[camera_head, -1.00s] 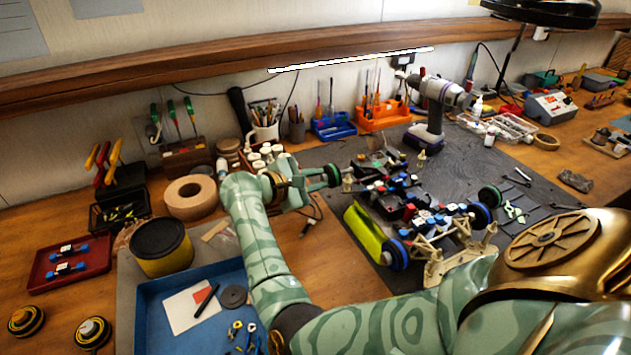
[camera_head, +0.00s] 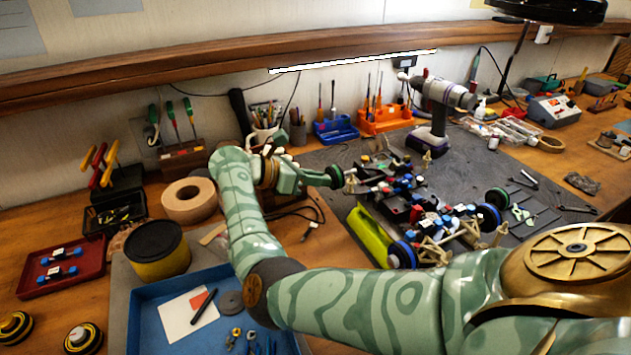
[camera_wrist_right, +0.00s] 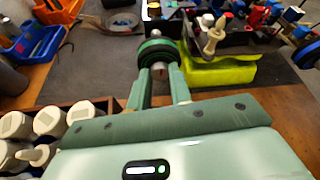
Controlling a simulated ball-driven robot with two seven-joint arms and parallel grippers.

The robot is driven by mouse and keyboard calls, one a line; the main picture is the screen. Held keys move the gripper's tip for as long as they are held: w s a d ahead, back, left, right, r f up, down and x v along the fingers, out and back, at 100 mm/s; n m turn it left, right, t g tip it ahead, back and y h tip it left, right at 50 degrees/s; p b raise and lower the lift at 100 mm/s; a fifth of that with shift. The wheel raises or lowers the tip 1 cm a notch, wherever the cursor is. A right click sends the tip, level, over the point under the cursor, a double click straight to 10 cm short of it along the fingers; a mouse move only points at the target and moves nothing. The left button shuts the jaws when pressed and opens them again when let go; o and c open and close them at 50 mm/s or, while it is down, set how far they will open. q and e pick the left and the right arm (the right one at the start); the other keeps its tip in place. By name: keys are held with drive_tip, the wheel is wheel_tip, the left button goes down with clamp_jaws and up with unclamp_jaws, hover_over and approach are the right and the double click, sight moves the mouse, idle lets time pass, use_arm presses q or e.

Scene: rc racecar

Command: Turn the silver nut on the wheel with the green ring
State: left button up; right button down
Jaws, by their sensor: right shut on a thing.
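My right gripper (camera_head: 312,178) reaches to the wheel's outer face. In the right wrist view my right gripper (camera_wrist_right: 160,74) has its two fingers closed on a small part at the wheel's centre, where the silver nut sits. The fingers hide most of the nut, and its turn angle cannot be seen. My left gripper is out of view.
A yellow-green body part (camera_head: 378,236) lies beside the car, near a blue-ringed wheel (camera_head: 402,254). A purple drill (camera_head: 432,120) stands behind the car. The dark mat (camera_head: 330,153) has bare room.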

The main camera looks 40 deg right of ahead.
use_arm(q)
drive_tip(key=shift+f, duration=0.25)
use_arm(e)
drive_tip(key=shift+n, duration=0.4)
drive_tip(key=c, duration=1.3)
unclamp_jaws()
drive_tip(key=shift+o, duration=0.2)
drive_tip(key=shift+w+a, duration=0.1)
use_arm(q)
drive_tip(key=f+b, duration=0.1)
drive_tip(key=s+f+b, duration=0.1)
drive_tip(key=b, duration=0.1)
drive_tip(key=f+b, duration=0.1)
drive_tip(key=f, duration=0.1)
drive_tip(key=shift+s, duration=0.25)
use_arm(e)
drive_tip(key=v, duration=1.6)
drive_tip(key=shift+w, duration=0.2)
